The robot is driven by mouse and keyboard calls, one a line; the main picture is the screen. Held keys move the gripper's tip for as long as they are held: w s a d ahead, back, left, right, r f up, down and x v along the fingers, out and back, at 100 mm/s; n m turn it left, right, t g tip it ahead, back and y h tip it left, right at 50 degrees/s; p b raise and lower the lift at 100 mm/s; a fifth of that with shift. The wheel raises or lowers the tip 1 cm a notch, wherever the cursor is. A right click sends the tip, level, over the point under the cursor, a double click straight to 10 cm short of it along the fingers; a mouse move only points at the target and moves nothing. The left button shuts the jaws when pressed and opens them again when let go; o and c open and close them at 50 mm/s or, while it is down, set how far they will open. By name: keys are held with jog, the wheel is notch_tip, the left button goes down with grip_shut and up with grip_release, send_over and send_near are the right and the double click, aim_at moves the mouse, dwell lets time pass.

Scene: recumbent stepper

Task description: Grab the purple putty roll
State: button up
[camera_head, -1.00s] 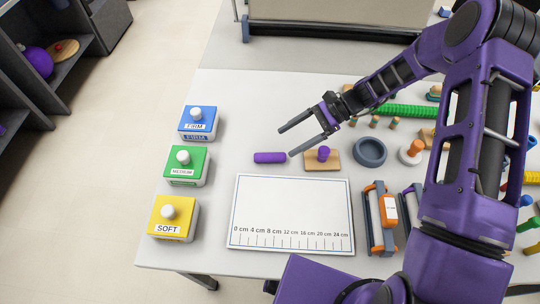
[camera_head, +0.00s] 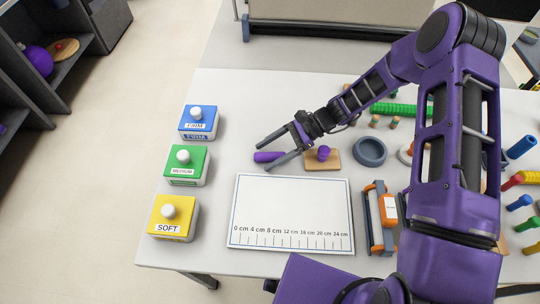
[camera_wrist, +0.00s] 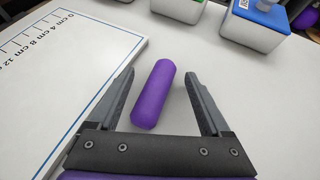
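The purple putty roll (camera_head: 268,156) lies on the white table, above the ruler board in the head view. In the wrist view the purple putty roll (camera_wrist: 155,94) lies lengthwise between my gripper's two fingers, with a gap on each side. My gripper (camera_head: 265,156) is open and over the roll in the head view, and its fingers hide part of the roll. The open gripper also shows in the wrist view (camera_wrist: 160,80). No contact with the roll is visible, and the exact height above the table is hard to tell.
A ruler board (camera_head: 291,210) lies just in front. A wooden block with a purple knob (camera_head: 323,155) stands close to the right, and a grey ring (camera_head: 369,151) beyond it. Blue (camera_head: 199,123), green (camera_head: 187,165) and yellow (camera_head: 174,217) boxes stand at left.

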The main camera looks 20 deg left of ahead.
grip_shut()
dwell(0.3)
